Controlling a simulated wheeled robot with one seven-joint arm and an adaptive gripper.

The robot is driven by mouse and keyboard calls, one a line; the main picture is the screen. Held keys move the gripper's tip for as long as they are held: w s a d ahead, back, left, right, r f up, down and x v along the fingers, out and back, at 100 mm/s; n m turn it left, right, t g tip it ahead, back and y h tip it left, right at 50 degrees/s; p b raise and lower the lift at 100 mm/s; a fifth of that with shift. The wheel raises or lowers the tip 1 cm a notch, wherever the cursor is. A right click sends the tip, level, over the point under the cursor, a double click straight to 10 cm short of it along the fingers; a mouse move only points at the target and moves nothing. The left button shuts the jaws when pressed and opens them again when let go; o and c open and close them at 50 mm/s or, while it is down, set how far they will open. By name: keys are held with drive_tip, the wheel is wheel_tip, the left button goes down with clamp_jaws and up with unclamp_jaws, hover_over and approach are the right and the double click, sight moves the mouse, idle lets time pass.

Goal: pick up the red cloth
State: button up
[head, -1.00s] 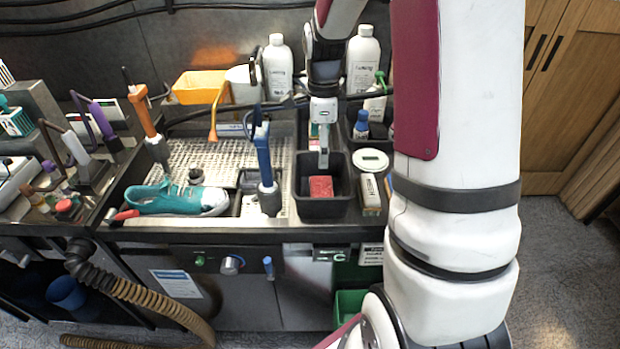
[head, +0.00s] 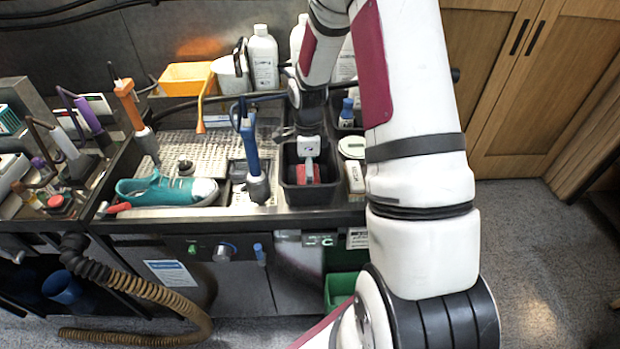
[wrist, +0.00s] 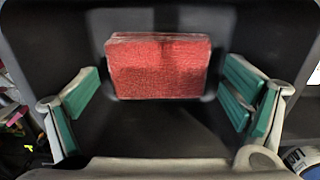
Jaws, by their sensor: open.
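The red cloth (wrist: 160,68) is a folded block lying in a black bin. In the wrist view it sits between the two green-padded fingers of my gripper (wrist: 160,105), with a gap on each side. In the head view the cloth (head: 314,174) shows only partly, behind my gripper (head: 306,172). My gripper is open, pointing down into the black bin (head: 310,196), and is not closed on the cloth. Whether the fingertips touch the bin floor cannot be told.
The bin's walls stand close around my gripper. A blue-handled tool (head: 250,150) stands to the left, beyond it a teal sneaker (head: 165,190). A round white-topped item (head: 351,147) is to the right. White bottles (head: 263,58) stand behind.

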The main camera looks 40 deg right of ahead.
drive_tip(key=shift+f, duration=1.05)
drive_tip(key=c, duration=0.9)
drive_tip(key=shift+r, duration=0.1)
wheel_tip(320, 180, up, 10)
drive_tip(key=shift+f+b, duration=0.1)
drive_tip(key=shift+b, duration=0.55)
